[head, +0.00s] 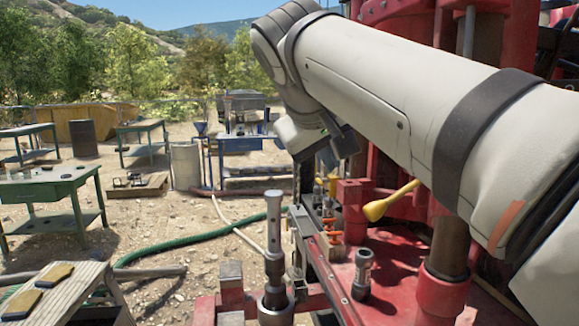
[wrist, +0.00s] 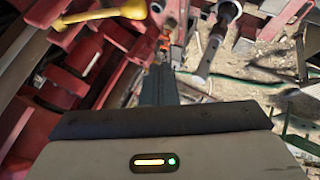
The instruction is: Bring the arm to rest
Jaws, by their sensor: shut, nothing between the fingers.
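My arm reaches in from the right of the head view and bends down at its far end. My gripper (head: 343,143) is a dark block below that bend, partly hidden by the arm, in front of the red machine. In the wrist view my gripper (wrist: 159,80) shows as narrow dark fingers pressed together, with nothing between them. It hangs clear above the red machinery.
A yellow-ended lever (head: 390,201) sticks out below my arm; it also shows in the wrist view (wrist: 100,16). A grey upright cylinder (head: 273,240) and a short metal cylinder (head: 362,275) stand nearby. A green table (head: 50,186) stands left on open gravel.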

